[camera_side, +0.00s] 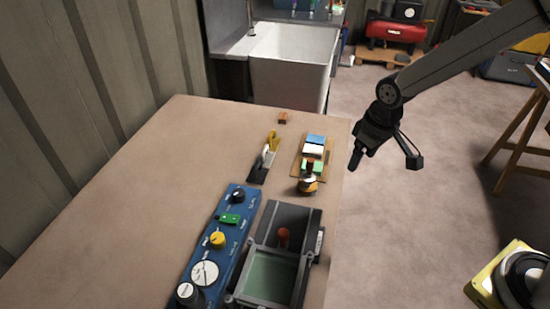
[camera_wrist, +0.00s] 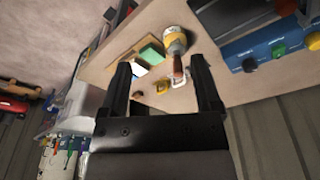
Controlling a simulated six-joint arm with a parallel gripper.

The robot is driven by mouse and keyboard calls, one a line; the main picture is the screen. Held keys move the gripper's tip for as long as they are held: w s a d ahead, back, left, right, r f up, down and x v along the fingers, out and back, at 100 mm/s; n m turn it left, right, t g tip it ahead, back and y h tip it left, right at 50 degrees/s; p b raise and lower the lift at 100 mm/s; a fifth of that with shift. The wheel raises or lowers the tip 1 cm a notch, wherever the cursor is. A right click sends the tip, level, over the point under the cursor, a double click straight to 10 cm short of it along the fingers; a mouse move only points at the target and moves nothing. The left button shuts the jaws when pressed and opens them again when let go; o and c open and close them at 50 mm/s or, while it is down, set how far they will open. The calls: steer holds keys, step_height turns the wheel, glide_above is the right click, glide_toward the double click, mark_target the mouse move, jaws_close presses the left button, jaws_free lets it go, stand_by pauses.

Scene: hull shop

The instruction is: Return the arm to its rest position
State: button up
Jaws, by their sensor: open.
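My gripper (camera_side: 358,158) hangs in the air just right of the workbench's right edge in the side view, with my arm reaching in from the upper right. In the wrist view its two dark fingers (camera_wrist: 162,62) stand wide apart, with nothing held between them. Beyond the fingers, at a distance, the wrist view shows the bench top with a yellow-banded jar (camera_wrist: 174,42) and a green block (camera_wrist: 151,54).
The workbench (camera_side: 150,190) carries a board (camera_side: 323,143) with coloured blocks, a yellow-handled tool (camera_side: 264,160), a small orange block (camera_side: 283,118), a blue knob panel (camera_side: 222,243) and a grey box (camera_side: 289,217). A sink (camera_side: 293,60) stands behind.

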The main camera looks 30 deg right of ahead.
steer(key=s+d+f+m, duration=0.1)
steer(key=s+d, duration=0.3)
steer(key=s, duration=0.5)
steer(key=shift+s+d+m+t, duration=0.25)
steer(key=shift+d+m+t, duration=0.1)
steer(key=shift+m, duration=0.25)
